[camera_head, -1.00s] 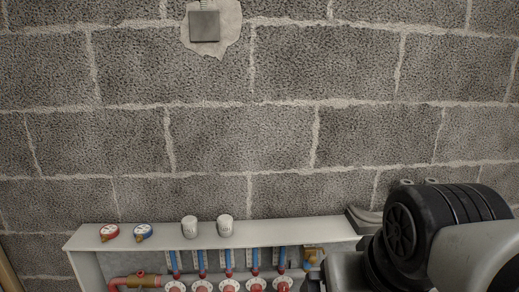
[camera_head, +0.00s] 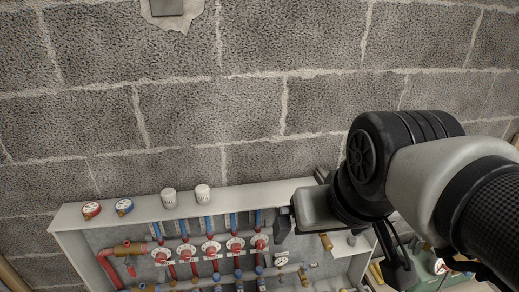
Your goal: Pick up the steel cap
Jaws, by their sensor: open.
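I cannot pick out a steel cap for certain. Two pale ribbed caps, a left one (camera_head: 169,198) and a right one (camera_head: 203,194), stand upright on top of the white manifold cabinet (camera_head: 130,203); they look white rather than steel. My arm reaches in from the right. The dark end of it, which I take for my gripper (camera_head: 282,226), hangs in front of the cabinet, to the right of both caps and apart from them. It is open, with nothing seen in it. Its fingertips are not clearly visible.
A red gauge (camera_head: 91,210) and a blue gauge (camera_head: 124,206) lie left of the caps. Red and blue valves and pipes fill the cabinet below. A block wall (camera_head: 210,120) stands close behind. A greenish box (camera_head: 440,284) with loose items is at lower right.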

